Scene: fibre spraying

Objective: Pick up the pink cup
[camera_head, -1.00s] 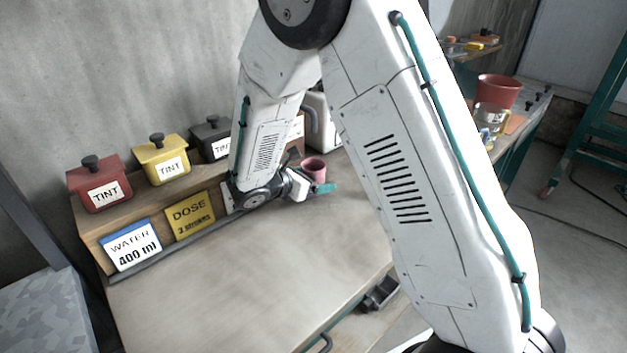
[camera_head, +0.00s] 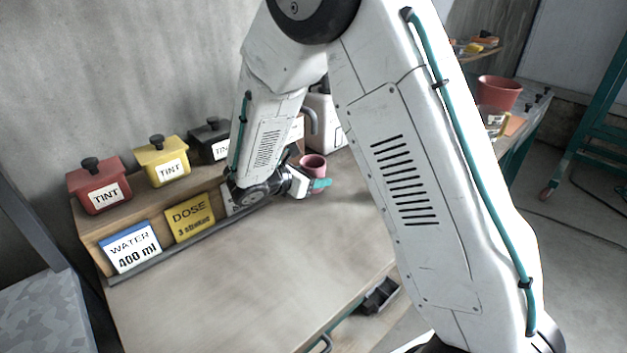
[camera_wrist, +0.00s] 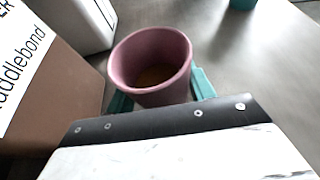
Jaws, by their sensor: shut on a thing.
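The pink cup (camera_head: 313,163) stands upright at the back of the wooden table in the head view. In the wrist view the cup (camera_wrist: 152,62) fills the upper middle, open end up, with something brownish at its bottom. My gripper (camera_head: 311,184) is shut on the cup, with its teal fingers (camera_wrist: 162,92) on either side of it. The cup's lower part is partly hidden by the gripper. I cannot tell whether its base touches the table.
Left of the cup are tint boxes in red (camera_head: 99,186), yellow (camera_head: 162,160) and dark grey (camera_head: 211,140) on a wooden shelf. A brown container with lettering (camera_wrist: 50,90) stands close left of the cup. The table's front (camera_head: 240,290) is clear.

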